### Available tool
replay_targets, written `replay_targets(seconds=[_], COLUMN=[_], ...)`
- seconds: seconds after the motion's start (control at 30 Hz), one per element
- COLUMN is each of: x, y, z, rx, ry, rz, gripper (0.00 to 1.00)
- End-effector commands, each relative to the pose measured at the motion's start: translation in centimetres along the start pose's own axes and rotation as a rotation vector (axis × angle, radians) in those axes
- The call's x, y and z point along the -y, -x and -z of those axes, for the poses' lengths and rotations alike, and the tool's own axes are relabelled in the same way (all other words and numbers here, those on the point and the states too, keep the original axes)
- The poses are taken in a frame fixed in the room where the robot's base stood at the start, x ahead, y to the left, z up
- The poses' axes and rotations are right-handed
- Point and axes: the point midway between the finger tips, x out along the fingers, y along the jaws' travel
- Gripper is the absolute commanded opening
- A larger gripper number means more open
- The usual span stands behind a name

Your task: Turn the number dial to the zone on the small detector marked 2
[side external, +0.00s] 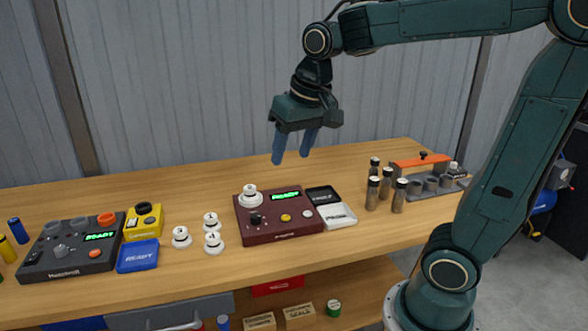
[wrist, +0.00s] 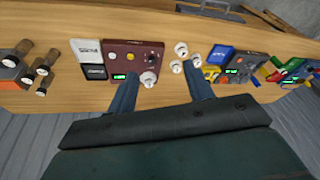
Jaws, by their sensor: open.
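A maroon control box (side external: 282,230) stands on the bench with a green lit display, a yellow button and a black dial (side external: 256,218). The dial's setting is too small to read. One small white detector (side external: 250,195) sits on the box's back left corner; it also shows in the wrist view (wrist: 148,78). Three more white detectors, (side external: 181,237), (side external: 211,222) and (side external: 214,243), stand on the bench left of the box. Their numbers are not clearly readable. My gripper (side external: 292,157) is open and empty, high above the box, fingers pointing down.
Black and white trays (side external: 338,216) adjoin the box's right side. A dark grey panel (side external: 72,258), a yellow unit (side external: 143,222) and a blue tray (side external: 138,256) are left.

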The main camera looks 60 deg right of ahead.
Motion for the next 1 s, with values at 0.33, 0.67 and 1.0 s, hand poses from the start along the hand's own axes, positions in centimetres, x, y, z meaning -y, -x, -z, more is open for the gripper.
replay_targets(seconds=[0.33,0.67,1.0], x=[-0.2,-1.2,-3.2], y=[-4.2,-9.9,-17.2], z=[6.8,12.3,16.3], rx=[0.089,0.164,0.235], ry=[-0.207,-0.400,-0.596], rz=[-0.057,-0.116,-0.183], gripper=[0.51,0.51,0.51])
